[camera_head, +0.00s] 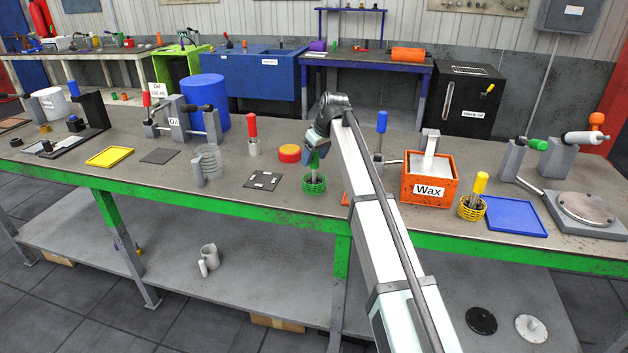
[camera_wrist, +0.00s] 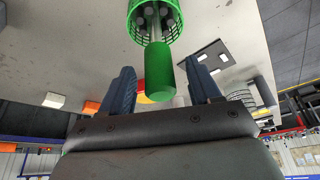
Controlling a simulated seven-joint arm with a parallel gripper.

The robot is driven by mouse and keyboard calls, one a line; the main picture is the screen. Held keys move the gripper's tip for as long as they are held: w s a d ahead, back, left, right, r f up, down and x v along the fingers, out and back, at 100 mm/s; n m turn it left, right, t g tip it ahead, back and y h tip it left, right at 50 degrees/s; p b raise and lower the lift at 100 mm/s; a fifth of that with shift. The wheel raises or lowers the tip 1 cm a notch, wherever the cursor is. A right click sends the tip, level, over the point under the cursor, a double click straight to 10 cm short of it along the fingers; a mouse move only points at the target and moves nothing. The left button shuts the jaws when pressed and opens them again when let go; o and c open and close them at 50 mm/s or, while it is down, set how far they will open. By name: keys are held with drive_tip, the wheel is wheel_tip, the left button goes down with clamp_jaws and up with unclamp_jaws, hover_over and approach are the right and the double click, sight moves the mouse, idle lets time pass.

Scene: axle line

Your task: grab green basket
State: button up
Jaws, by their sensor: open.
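The green basket (camera_head: 314,186) stands on the workbench near its front edge, in the middle of the head view. A green handle (camera_head: 314,160) rises upright from it, partly hidden by my arm. My gripper (camera_head: 318,143) is above the basket, at the handle. In the wrist view the green basket (camera_wrist: 155,18) is at the top, with its green handle (camera_wrist: 159,72) pointing toward my gripper (camera_wrist: 160,85). The two dark blue fingers are apart on either side of the handle's end, with visible gaps. The gripper is open and holds nothing.
A dark plate with white squares (camera_head: 262,181) lies left of the basket, with a red and yellow round piece (camera_head: 289,153) behind it. An orange Wax box (camera_head: 430,180) and a yellow basket (camera_head: 471,207) stand to the right. My arm covers the bench between.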

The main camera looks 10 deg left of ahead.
sight(312, 162)
drive_tip(key=x, duration=0.3)
drive_tip(key=shift+a+f, duration=0.1)
drive_tip(key=shift+f, duration=0.15)
clamp_jaws()
idle(0.4)
